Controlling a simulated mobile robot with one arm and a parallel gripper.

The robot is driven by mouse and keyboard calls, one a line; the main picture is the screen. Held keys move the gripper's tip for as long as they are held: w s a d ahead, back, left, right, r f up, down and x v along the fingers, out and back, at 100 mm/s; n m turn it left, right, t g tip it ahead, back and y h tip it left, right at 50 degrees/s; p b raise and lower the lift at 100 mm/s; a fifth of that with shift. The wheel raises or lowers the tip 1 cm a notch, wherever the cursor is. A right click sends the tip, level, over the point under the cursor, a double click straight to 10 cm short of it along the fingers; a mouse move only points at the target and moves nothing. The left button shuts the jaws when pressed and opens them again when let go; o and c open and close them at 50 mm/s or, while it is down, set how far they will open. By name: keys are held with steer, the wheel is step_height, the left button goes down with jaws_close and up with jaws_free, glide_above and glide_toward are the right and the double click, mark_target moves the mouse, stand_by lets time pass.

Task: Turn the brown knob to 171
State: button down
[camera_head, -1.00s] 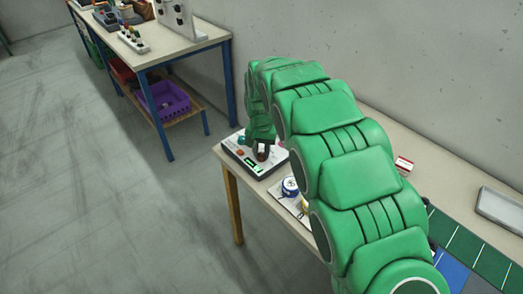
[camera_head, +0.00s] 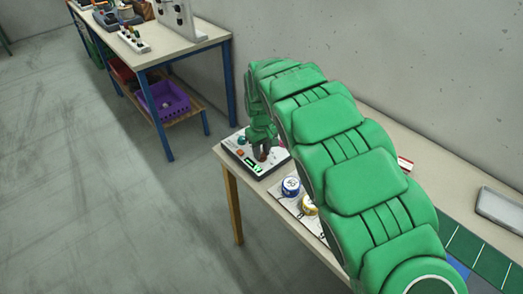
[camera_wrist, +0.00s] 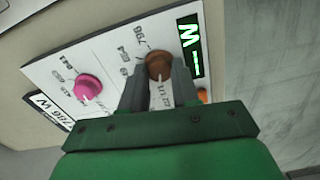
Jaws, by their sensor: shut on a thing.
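The brown knob (camera_wrist: 158,65) sits on a white control panel (camera_wrist: 118,50), with printed marks around it. My gripper (camera_wrist: 160,74) has its two grey fingers on either side of the knob and is shut on it. A dark display (camera_wrist: 190,45) with glowing green characters lies beside the knob. It is seen sideways and partly cut off, so I cannot read the full value. In the head view my gripper (camera_head: 262,150) is at the panel box (camera_head: 238,153) on the table's far left end, and my fingers mostly hide the knob there.
A pink knob (camera_wrist: 88,87) and an orange part (camera_wrist: 202,95) flank the brown knob. Blue-and-white (camera_head: 291,186) and yellow (camera_head: 309,205) round items stand on the table near the box. Another table (camera_head: 185,45) with a purple crate (camera_head: 165,100) below stands at upper left.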

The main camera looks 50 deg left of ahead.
mark_target(262, 154)
steer(key=shift+n, duration=0.4)
steer(key=c, duration=0.8)
jaws_free()
steer(key=shift+r, duration=3.95)
